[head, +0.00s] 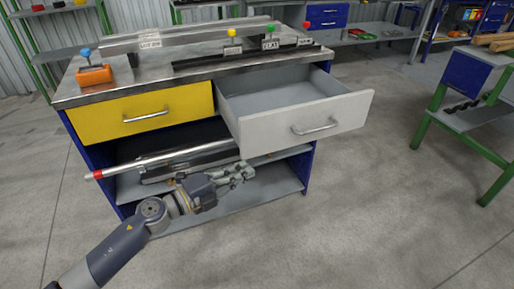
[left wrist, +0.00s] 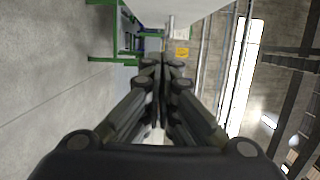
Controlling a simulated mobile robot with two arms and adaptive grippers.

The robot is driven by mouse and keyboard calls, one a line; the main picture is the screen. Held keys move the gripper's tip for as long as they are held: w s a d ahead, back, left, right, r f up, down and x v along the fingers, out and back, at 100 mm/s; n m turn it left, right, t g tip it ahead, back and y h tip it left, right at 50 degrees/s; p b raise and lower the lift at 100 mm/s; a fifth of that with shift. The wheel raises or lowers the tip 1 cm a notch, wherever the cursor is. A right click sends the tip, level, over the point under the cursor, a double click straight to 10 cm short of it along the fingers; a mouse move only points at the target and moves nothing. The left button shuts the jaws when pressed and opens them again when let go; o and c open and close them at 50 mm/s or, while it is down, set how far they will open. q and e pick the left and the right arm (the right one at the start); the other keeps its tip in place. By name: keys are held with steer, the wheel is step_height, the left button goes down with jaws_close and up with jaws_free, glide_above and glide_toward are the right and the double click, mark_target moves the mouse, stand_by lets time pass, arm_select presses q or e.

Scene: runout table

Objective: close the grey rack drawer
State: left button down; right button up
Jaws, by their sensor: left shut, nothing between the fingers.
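The grey drawer (head: 305,124) stands pulled out at the right of the table in the head view, empty inside, with a metal bar handle (head: 315,127) on its front. My left gripper (head: 247,170) is shut and empty. In the head view it is below and to the left of the drawer front, in front of the lower shelves. In the left wrist view its closed fingers (left wrist: 163,72) point away from the camera. A pale surface (left wrist: 165,10) at the top of that view may be the drawer. My right gripper is not in view.
The yellow drawer (head: 143,114) is shut. A metal bar with a red end (head: 165,160) juts from the shelf beside my left arm. An orange block (head: 95,75) and metal profiles (head: 180,38) lie on the tabletop. A green-legged stand (head: 470,125) is at right; floor between is clear.

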mark_target(263, 148)
arm_select(q)
steer(key=w+d, duration=0.2)
steer(key=w, duration=0.1)
steer(key=w+d+b, duration=0.1)
steer(key=w+d, duration=0.1)
steer(key=w, duration=0.1)
steer(key=w+d+b, duration=0.1)
steer(key=w+d, duration=0.1)
steer(key=shift+w+d, duration=0.2)
steer(key=shift+w, duration=0.2)
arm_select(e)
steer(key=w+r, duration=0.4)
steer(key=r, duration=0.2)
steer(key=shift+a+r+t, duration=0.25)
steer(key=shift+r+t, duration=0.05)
arm_select(q)
steer(key=shift+w+a, duration=0.1)
